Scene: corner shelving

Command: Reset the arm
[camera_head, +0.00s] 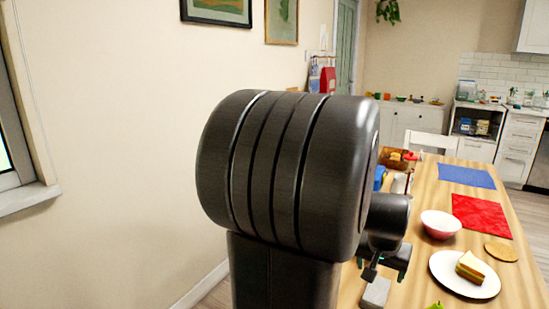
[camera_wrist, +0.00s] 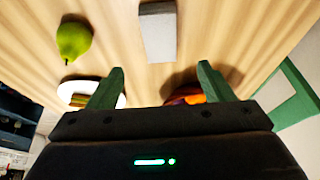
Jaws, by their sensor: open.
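My gripper (camera_wrist: 160,88) shows in the wrist view with its two green fingers spread wide and nothing between them. It is above the wooden table (camera_wrist: 115,35). In the head view, my large dark arm joint fills the middle and hides much of the scene behind it. My gripper's end shows partly to the right of that joint, over the near left side of the table (camera_head: 410,292). A grey-white block (camera_wrist: 158,32) lies on the table ahead of the fingers, apart from them. It also shows in the head view (camera_head: 375,293).
A green pear (camera_wrist: 74,40) lies left of the block. In the head view, a plate (camera_head: 445,281) with a sandwich (camera_head: 470,267), a bowl (camera_head: 440,225), a red cloth (camera_head: 481,215) and a blue mat (camera_head: 466,176) are on the table. A wall stands to the left.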

